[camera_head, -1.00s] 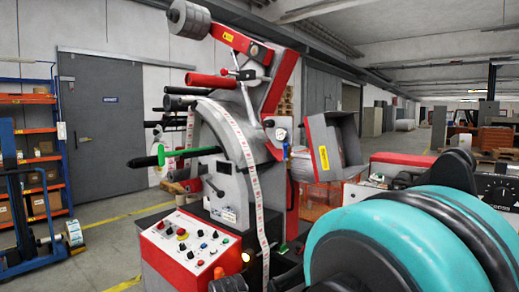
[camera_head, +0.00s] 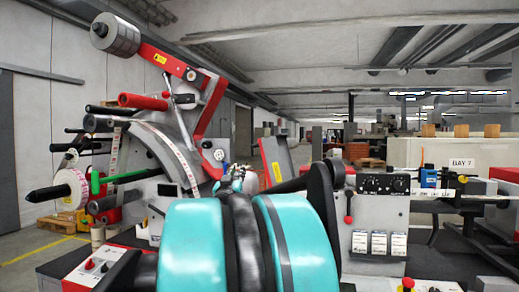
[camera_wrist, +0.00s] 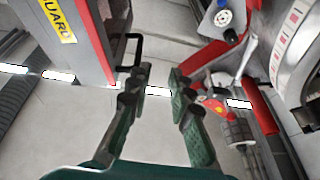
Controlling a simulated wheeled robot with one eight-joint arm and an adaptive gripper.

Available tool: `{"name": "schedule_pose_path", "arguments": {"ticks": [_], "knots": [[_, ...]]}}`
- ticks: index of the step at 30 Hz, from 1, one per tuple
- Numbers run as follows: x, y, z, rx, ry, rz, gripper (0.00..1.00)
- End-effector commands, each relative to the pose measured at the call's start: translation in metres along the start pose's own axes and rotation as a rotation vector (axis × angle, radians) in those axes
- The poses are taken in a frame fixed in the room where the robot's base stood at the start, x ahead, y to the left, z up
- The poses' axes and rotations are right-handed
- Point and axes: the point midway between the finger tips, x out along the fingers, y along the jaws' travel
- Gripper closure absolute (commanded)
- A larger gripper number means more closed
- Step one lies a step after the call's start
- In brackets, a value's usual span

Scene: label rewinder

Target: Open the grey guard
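The grey guard (camera_head: 285,160) is a panel with a red edge and a yellow label, right of the machine's curved body in the head view. In the wrist view its red edge and grey face (camera_wrist: 82,40) fill the upper left, with a yellow GUARD label. A black bar handle (camera_wrist: 138,45) stands out from the guard's edge. My gripper (camera_wrist: 159,80) is open, with nothing between its fingers. Its left fingertip overlaps the lower end of the handle in the picture; I cannot tell whether they touch. In the head view my teal arm hides the guard's lower part.
The label rewinder's grey arc (camera_head: 160,140) with its label web stands left of the guard. A control box (camera_head: 384,184) and a bench are at the right.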

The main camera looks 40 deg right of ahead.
Motion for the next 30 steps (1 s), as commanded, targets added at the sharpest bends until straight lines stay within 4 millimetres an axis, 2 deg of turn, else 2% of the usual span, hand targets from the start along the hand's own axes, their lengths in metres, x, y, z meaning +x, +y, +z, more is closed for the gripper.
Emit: {"name": "schedule_pose_path", "arguments": {"ticks": [1, 3, 8, 11, 30], "knots": [[0.004, 0.011, -0.006, -0.008, 0.015, 0.038, 0.80], [0.007, 0.021, -0.012, -0.014, 0.027, 0.071, 0.80], [0.018, 0.027, -0.015, -0.017, 0.034, 0.087, 0.80], [0.033, 0.027, -0.015, -0.019, 0.033, 0.085, 0.80], [0.154, 0.036, -0.018, -0.018, 0.033, 0.082, 0.80]]}}
